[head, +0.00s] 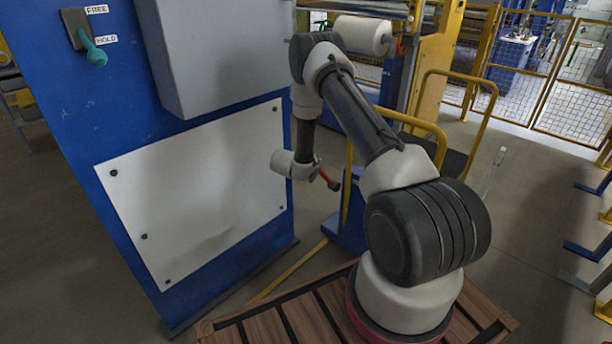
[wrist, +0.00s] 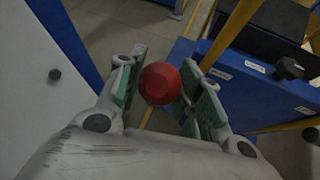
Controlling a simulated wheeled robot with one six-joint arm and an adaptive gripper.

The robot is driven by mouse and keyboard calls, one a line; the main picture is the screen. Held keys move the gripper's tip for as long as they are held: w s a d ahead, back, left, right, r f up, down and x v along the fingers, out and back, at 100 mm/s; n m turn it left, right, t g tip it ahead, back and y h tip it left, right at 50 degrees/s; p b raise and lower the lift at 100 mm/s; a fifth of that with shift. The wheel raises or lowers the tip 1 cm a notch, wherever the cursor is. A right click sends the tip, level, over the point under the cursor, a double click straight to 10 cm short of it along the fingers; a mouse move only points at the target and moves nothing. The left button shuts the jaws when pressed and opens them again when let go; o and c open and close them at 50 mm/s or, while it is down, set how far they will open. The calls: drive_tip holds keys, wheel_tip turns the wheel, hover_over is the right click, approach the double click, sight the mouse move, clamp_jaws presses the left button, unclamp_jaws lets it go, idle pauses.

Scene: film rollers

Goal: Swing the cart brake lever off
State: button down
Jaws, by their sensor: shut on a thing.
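My gripper (wrist: 160,85) has its green-padded fingers on either side of a red round-ended thing (wrist: 160,84) and is shut on it. In the head view this red thing (head: 326,178) shows as a short bar with a dark end, sticking out below my wrist. I cannot tell whether it is joined to anything. A teal-handled lever (head: 93,50) is on the blue cabinet at the upper left, beside FREE and HOLD labels. Its handle points down toward HOLD. My gripper is well apart from this lever. My fingers are hardly visible in the head view.
The blue cabinet (head: 75,110) with a grey box (head: 225,50) and white panel (head: 200,190) stands left of my arm. A blue unit (wrist: 245,95) with small labels and a black knob (wrist: 289,68) is right of my gripper. Yellow rails (head: 440,80) stand behind my arm.

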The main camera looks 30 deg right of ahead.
drive_tip(key=shift+w+d+r, duration=0.25)
drive_tip(key=shift+d+r, duration=0.2)
drive_tip(key=shift+d, duration=0.2)
drive_tip(key=shift+w+d+r, duration=0.25)
drive_tip(key=shift+d+r, duration=0.15)
drive_tip(key=shift+d, duration=0.2)
drive_tip(key=shift+w+d+r, duration=0.25)
drive_tip(key=shift+d+r, duration=0.2)
drive_tip(key=shift+d, duration=0.3)
drive_tip(key=c, duration=1)
unclamp_jaws()
drive_tip(key=shift+r, duration=0.1)
drive_tip(key=shift+o, duration=0.2)
drive_tip(key=shift+s+a, duration=0.15)
drive_tip(key=shift+a, duration=0.15)
drive_tip(key=v, duration=1.1)
drive_tip(key=shift+s+a, duration=0.15)
